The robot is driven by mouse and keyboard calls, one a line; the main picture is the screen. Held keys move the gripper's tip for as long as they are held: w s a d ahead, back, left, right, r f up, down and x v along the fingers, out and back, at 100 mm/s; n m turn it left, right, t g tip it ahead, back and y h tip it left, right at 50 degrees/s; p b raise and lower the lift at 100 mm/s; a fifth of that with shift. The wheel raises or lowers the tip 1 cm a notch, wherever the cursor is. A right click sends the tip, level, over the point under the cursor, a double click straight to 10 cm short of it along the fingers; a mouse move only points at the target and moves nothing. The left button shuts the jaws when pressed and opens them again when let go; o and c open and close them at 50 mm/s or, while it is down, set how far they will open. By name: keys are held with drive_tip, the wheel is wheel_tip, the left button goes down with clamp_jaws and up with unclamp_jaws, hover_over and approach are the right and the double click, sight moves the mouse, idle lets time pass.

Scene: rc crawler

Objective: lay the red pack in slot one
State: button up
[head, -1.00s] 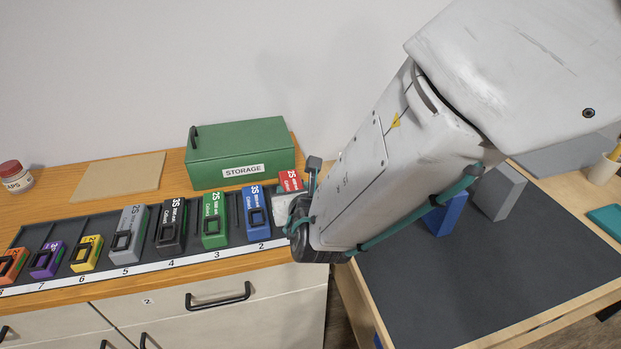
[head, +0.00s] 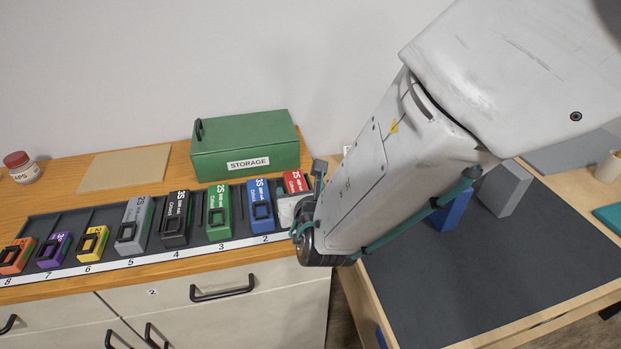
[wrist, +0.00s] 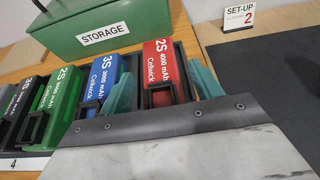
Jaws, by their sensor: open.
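The red pack (wrist: 160,62), marked 2S Cellwick, sits at the right end of the dark rack, beside the blue pack (wrist: 101,82) in slot 2. In the head view only the top of the red pack (head: 296,182) shows above my gripper. My gripper (wrist: 164,88) is open, with one teal finger on each side of the red pack. I cannot tell whether the fingers touch it. The slot 1 label and the pack's lower end are hidden by my gripper. The pack looks seated in the end slot, but its base is not visible.
The rack (head: 72,219) also holds green, black, grey, yellow, purple and orange packs. A green STORAGE box (head: 246,150) stands close behind. A dark-topped table (head: 480,275) at the right bears a blue block and a grey block (head: 504,188).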

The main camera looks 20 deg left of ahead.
drive_tip(key=v, duration=1.1)
drive_tip(key=shift+s+d, duration=0.1)
drive_tip(key=w+d+r+m+h, duration=0.35)
drive_tip(key=d+m, duration=0.25)
drive_tip(key=d, duration=0.2)
drive_tip(key=w+d+r+m+t+h, duration=0.1)
drive_tip(key=w+d+r+m+h, duration=0.25)
drive_tip(key=d, duration=0.55)
drive_tip(key=w+d+r+m+h, duration=0.2)
drive_tip(key=d+m+h, duration=0.2)
drive_tip(key=d+m, duration=0.35)
drive_tip(key=s+d+r+m+g+h, duration=0.1)
drive_tip(key=s+d+m+g+h, duration=0.35)
drive_tip(key=d+m, duration=0.65)
drive_tip(key=s+d+m+g+y, duration=0.2)
drive_tip(key=s+d+m+g, duration=0.35)
drive_tip(key=s+d, duration=0.2)
drive_tip(key=s+a+m+g+y, duration=0.1)
drive_tip(key=s+a+m+y, duration=0.2)
drive_tip(key=s+m+y, duration=0.3)
drive_tip(key=s+m, duration=0.2)
drive_tip(key=shift+s+a+r+m, duration=0.35)
drive_tip(key=shift+a, duration=0.05)
